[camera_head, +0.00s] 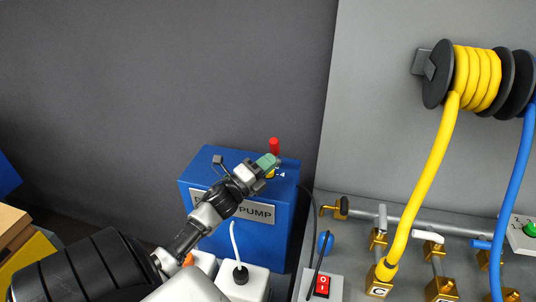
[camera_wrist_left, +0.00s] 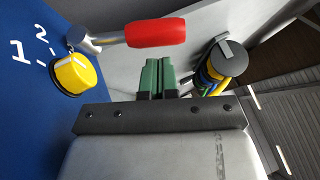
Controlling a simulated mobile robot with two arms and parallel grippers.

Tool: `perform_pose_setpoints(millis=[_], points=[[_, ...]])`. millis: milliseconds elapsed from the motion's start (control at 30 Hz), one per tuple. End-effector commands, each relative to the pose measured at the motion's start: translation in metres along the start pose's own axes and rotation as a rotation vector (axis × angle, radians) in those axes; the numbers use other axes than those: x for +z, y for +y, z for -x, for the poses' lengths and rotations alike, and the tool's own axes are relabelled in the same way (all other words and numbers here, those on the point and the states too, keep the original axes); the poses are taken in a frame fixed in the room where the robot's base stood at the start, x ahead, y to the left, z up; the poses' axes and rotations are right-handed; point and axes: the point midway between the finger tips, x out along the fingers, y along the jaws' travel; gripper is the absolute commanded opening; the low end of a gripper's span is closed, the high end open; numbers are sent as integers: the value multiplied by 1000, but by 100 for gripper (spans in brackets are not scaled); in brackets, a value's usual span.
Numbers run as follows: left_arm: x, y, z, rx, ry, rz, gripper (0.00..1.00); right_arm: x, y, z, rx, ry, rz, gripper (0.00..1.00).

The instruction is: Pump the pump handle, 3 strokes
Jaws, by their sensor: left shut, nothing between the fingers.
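The pump is a blue box (camera_head: 285,215) with a "PUMP" label, standing against the dark wall in the head view. The pump handle, a red grip (camera_head: 274,147) on a metal lever, rises at the box's top right. In the left wrist view the red handle (camera_wrist_left: 155,32) lies across the picture just beyond my fingertips. My left gripper (camera_head: 267,161) is shut and empty, its green fingers together just below the handle. The green fingers (camera_wrist_left: 157,76) also show in the wrist view; I cannot tell whether they touch the handle. My right gripper is not in view.
A yellow knob (camera_wrist_left: 76,74) beside marks 1 and 2 sits near the handle. White canisters (camera_head: 243,283) stand in front of the box. To the right are a red switch (camera_head: 322,286), brass fittings (camera_head: 380,285), a yellow hose (camera_head: 434,180) and a blue hose (camera_head: 517,190).

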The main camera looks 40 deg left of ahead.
Motion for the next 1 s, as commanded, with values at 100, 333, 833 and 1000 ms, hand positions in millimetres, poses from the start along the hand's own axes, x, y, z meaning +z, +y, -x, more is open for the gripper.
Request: perform_pose_setpoints(millis=[100,333,833,1000], points=[[6,-1,-6,0,0,0,0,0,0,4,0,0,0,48],[7,0,-7,0,0,1,0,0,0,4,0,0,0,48],[13,-9,-14,76,2,48,0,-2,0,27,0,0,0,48],[19,-10,-23,104,-1,71,0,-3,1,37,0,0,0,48]])
